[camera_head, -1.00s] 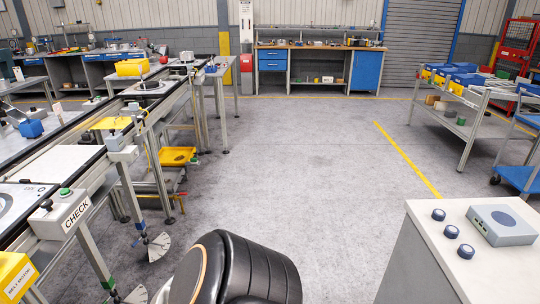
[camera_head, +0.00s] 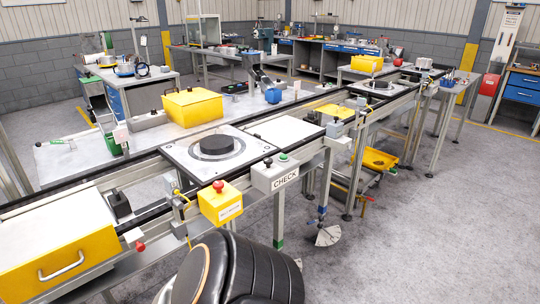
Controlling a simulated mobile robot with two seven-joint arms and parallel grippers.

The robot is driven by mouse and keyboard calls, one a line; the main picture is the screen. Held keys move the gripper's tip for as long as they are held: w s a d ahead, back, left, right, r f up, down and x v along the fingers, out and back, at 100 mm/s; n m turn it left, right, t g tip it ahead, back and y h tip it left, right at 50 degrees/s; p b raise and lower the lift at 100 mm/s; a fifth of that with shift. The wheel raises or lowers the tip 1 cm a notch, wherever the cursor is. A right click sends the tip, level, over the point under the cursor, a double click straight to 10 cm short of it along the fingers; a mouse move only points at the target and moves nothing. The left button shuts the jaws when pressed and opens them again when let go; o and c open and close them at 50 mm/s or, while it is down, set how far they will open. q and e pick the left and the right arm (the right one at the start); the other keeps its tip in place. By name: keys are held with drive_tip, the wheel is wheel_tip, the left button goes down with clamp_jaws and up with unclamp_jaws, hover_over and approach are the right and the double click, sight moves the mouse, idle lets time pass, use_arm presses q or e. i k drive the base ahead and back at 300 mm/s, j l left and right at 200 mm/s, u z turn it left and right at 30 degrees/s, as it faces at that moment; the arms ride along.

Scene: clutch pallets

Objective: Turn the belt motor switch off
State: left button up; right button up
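The belt motor switch is a yellow box (camera_head: 221,204) with a red knob (camera_head: 218,186) on top and a white label on its front, too small to read now. It is mounted on the near rail of the conveyor line, left of the middle. A grey box marked CHECK (camera_head: 275,178), with a black and a green button, sits just to its right. The switch's on or off position cannot be told. Neither of my grippers shows. A black ribbed part of my own body fills the bottom middle, just below the switch.
A pallet with a dark disc (camera_head: 216,147) lies on the conveyor (camera_head: 110,190) behind the switch. A large yellow cover with a handle (camera_head: 58,262) is at lower left. A yellow tray (camera_head: 376,160) sits low beneath the line. The floor at right (camera_head: 430,240) is clear.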

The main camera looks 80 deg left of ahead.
sight(218, 186)
drive_tip(key=u, duration=2.95)
